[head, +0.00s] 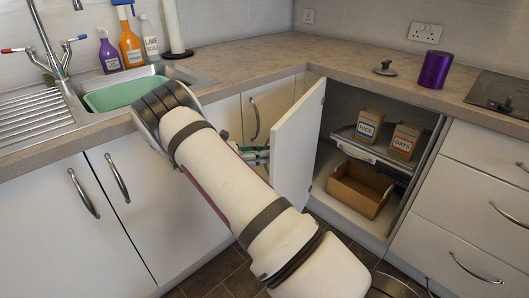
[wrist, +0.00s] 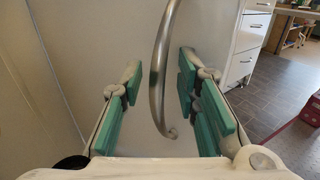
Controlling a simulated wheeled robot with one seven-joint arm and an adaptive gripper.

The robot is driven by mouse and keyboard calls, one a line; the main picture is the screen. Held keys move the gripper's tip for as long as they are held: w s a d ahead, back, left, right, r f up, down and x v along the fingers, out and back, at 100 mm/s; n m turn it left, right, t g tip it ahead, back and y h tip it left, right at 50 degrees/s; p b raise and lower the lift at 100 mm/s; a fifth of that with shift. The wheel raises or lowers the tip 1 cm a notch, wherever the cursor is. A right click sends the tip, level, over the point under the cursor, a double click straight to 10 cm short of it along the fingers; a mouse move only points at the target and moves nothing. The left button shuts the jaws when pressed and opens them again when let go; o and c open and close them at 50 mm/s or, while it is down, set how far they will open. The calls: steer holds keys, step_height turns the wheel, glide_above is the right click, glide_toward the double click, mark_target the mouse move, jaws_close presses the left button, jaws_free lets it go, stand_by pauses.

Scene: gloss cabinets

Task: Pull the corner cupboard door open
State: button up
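The corner cupboard door (head: 298,145) stands swung well out from its opening in the head view, with the shelves inside exposed. Its curved metal handle is hidden there, but a bar handle (wrist: 158,75) on a pale door face shows in the wrist view. My gripper (head: 258,155) is at the door's left side in the head view, partly hidden by my arm. In the wrist view my gripper (wrist: 160,88) is open, its green-padded fingers apart on either side of the handle. A gap shows between the handle and each pad.
Inside the cupboard are a rice box (head: 368,124), an oats box (head: 405,140) and a brown open bin (head: 358,188). Drawers (head: 470,205) stand to the right. Another closed door with a handle (head: 254,118) is close to my gripper.

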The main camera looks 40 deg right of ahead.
steer(key=shift+d+r, duration=0.1)
step_height(320, 180, up, 10)
stand_by(0.6)
